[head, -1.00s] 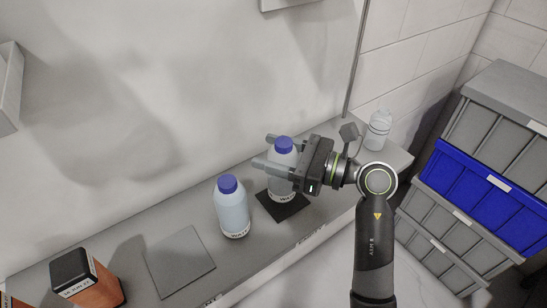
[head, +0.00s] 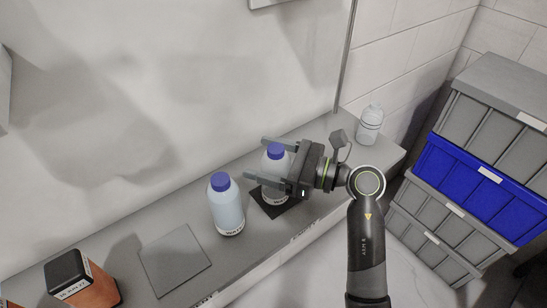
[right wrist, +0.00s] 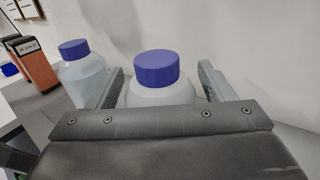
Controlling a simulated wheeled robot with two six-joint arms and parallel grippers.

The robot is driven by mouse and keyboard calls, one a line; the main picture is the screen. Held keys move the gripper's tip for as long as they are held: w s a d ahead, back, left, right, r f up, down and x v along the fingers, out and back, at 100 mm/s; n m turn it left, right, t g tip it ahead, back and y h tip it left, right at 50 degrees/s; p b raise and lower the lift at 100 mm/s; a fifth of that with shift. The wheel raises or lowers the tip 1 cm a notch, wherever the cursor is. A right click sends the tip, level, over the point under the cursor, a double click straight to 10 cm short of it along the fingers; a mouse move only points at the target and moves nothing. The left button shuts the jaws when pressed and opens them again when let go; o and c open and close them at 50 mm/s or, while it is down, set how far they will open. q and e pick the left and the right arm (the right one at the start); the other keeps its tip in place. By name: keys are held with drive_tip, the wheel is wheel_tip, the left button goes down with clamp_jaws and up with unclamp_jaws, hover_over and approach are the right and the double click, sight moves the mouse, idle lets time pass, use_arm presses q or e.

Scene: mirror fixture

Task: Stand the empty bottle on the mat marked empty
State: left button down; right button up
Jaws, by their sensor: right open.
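My right gripper (head: 256,158) is open, with its two fingers on either side of a pale bottle with a blue cap (head: 275,154). This bottle stands upright on a dark mat (head: 287,206), and its lower part is partly hidden by the near finger. In the right wrist view its cap (right wrist: 157,68) shows between the fingers, with gaps at both sides. A second blue-capped bottle (head: 226,208), light blue, stands upright to the left, off the mats. A grey mat (head: 175,258) lies bare further left. I cannot read any mat's marking. My left gripper is not in view.
A clear bottle (head: 369,125) stands at the shelf's right end. An orange box with a black top (head: 85,283) stands at the left. Grey and blue crates (head: 470,178) are stacked at the right. A wall rises behind the shelf.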

drive_tip(key=shift+r, duration=0.15)
drive_tip(key=b+v, duration=0.4)
drive_tip(key=v, duration=0.8)
idle(0.3)
